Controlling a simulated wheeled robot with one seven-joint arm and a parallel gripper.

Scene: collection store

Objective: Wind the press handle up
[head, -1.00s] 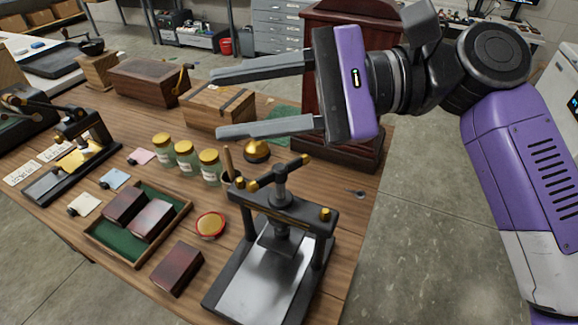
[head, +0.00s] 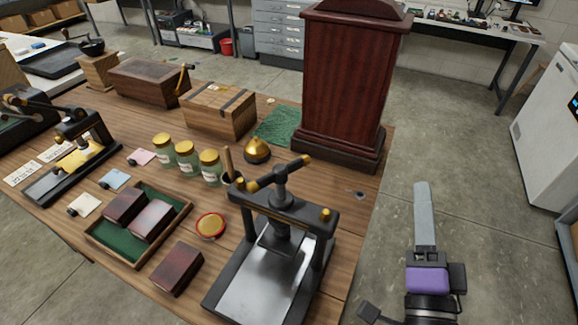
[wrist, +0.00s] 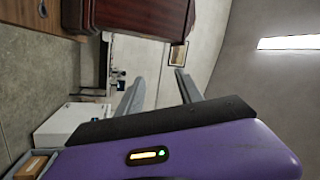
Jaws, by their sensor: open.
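The black press (head: 322,240) stands at the table's front right corner. Its handle (head: 278,174) is a crossbar with brass ends on top of a vertical screw. Below the crosspiece, a dark block sits on the screw over the pale metal bed (head: 262,285); the gap between them is hard to judge. My gripper (head: 424,190) is off the table, right of the press and apart from it, pointing away. It appears edge-on in the head view. The wrist view shows its two grey fingers (wrist: 160,80) spread and empty; the press is not seen there.
A tall dark red wooden cabinet (head: 345,80) stands behind the press. Left of the press are a red-rimmed round tin (head: 211,225), a dark red box (head: 177,268), a green-lined tray (head: 100,250) and a brass bell (head: 257,150).

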